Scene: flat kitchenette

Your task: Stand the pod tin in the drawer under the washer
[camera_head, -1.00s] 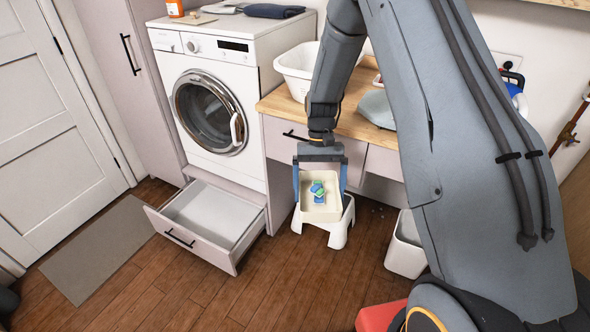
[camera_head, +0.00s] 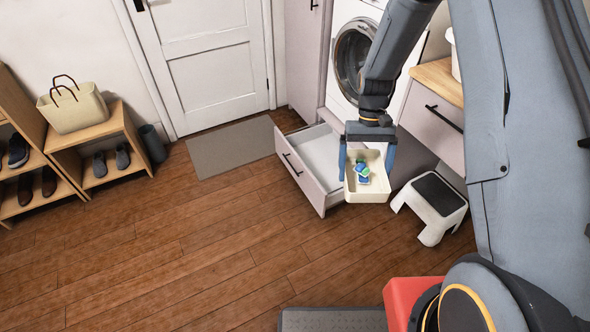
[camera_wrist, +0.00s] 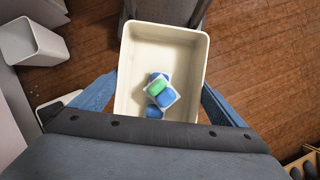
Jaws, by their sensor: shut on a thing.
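The pod tin (camera_head: 367,185) is a cream, open-topped box with a few blue, green and white pods (camera_head: 363,171) in it. My gripper (camera_head: 367,165) is shut on it, with a blue finger at each side, and holds it upright in the air. In the wrist view the tin (camera_wrist: 192,60) is seen from above, between the fingers. The drawer (camera_head: 306,183) under the washer (camera_head: 347,60) is pulled out. Its white floor (camera_head: 318,154) looks empty where I can see it. In the head view the tin overlaps the drawer's right side; its height above it is unclear.
A white step stool (camera_head: 433,222) with a dark top stands right of the drawer. A wooden shoe bench (camera_head: 110,135) with a bag (camera_head: 75,110) is at the left. A grey mat (camera_head: 232,146) lies before the door. The wooden floor in front is clear.

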